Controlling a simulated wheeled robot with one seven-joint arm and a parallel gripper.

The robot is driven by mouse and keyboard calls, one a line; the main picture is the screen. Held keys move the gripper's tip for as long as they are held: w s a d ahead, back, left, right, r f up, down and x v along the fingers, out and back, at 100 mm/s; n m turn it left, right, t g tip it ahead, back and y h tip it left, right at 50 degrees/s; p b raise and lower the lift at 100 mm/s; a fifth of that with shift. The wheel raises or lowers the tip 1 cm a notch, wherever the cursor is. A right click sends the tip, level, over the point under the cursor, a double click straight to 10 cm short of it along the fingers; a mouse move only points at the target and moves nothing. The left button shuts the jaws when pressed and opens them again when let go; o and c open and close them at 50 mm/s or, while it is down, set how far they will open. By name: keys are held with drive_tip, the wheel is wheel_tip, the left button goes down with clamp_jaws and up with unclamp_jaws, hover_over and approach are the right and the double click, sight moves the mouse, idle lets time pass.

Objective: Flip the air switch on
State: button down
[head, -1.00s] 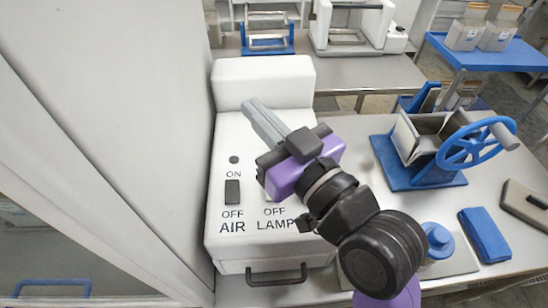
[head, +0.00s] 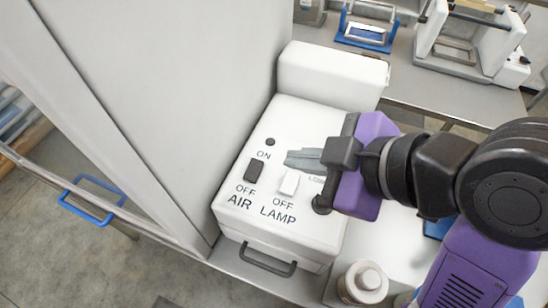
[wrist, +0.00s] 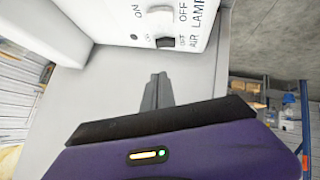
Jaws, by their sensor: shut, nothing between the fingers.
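The air switch (head: 254,170) is a black rocker on the white box (head: 318,120), between the words ON and OFF above the label AIR. Which way it is tipped I cannot tell. A white lamp switch (head: 289,182) sits to its right. My gripper (head: 288,158) is shut and empty, its grey fingers pointing left, just beyond the lamp switch and to the right of the air switch in the head view. In the wrist view the fingers (wrist: 158,77) point up toward the black air switch (wrist: 165,42), with a visible gap between. The white lamp switch (wrist: 160,12) also shows there.
A small dark round spot (head: 269,142) is above the ON label. A tall pale panel (head: 170,110) stands close on the left of the box. A dark handle (head: 268,259) is on the box front. A white-lidded jar (head: 363,283) stands at lower right.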

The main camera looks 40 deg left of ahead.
idle(0.3)
drive_tip(key=p, duration=0.2)
approach(252, 159)
drive_tip(key=a, duration=0.2)
drive_tip(key=shift+s+a+r, duration=0.25)
drive_tip(key=shift+s+a, duration=0.1)
drive_tip(key=shift+s, duration=0.05)
drive_tip(key=f, duration=0.2)
drive_tip(key=w+f+p, duration=0.1)
drive_tip(key=shift+w+a+f, duration=0.1)
drive_tip(key=shift+a, duration=0.2)
drive_tip(key=shift+w+f, duration=0.2)
drive_tip(key=shift+f, duration=0.3)
